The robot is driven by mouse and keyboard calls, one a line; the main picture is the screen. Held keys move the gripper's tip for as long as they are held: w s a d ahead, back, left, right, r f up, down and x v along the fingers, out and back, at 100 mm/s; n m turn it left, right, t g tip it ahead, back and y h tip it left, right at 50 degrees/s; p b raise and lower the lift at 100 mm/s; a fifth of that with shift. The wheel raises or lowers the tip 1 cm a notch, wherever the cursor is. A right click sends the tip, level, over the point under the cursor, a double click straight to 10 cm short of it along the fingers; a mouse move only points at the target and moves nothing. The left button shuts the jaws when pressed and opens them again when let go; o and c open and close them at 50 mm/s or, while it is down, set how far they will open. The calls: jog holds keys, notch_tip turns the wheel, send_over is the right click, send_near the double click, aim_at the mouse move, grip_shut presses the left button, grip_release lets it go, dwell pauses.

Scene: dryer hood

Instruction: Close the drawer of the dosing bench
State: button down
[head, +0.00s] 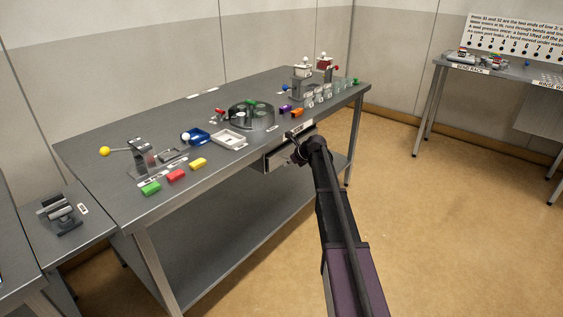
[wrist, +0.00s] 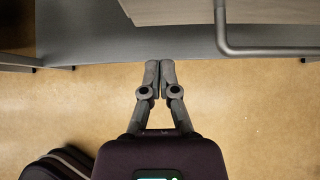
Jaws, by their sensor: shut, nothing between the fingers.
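The dosing bench (head: 220,182) is a long grey table along the wall. Its drawer (head: 279,159) is a grey box under the front edge, right of the middle, and appears to stand out a little from the bench; my arm hides part of it. In the wrist view a pale drawer panel (wrist: 180,11) is at the top edge, with a grey bar handle (wrist: 223,40) at the upper right. My gripper (wrist: 159,66) is shut and empty, its tips just below and left of the handle, with no clear contact. In the head view my gripper (head: 297,151) is at the drawer front.
The bench top carries a round dark holder (head: 251,116), a white tray (head: 229,139), coloured blocks and a yellow-knobbed lever device (head: 142,156). A lower shelf (head: 215,240) runs beneath. Open floor (head: 440,220) lies to the right, before another table (head: 500,72).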

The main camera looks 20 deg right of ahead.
jog(key=p+v, duration=0.4)
jog(key=v, duration=0.4)
jog(key=shift+p, duration=0.4)
jog(key=shift+s, duration=0.1)
jog(key=s+a+f+n+g+h, duration=0.2)
jog(key=s+a+n, duration=0.3)
jog(key=s+n, duration=0.55)
jog(key=s+a+f+n+g+h, duration=0.1)
jog(key=s+a+f+n+g, duration=0.15)
jog(key=s+a+n, duration=0.8)
jog(key=s+d+f+n+g+h, duration=0.1)
jog(key=s+n+g+h, duration=0.15)
jog(key=s+n, duration=0.9)
jog(key=s+r+m+p, duration=0.2)
jog(key=r+p, duration=0.7)
jog(key=s+r+m+p, duration=0.1)
jog(key=s+r+p, duration=0.2)
jog(key=r+p, duration=0.6)
jog(key=shift+a+r+m+p, duration=0.25)
jog(key=shift+r+m+p, duration=0.05)
jog(key=shift+r+m, duration=0.05)
jog(key=shift+s, duration=0.15)
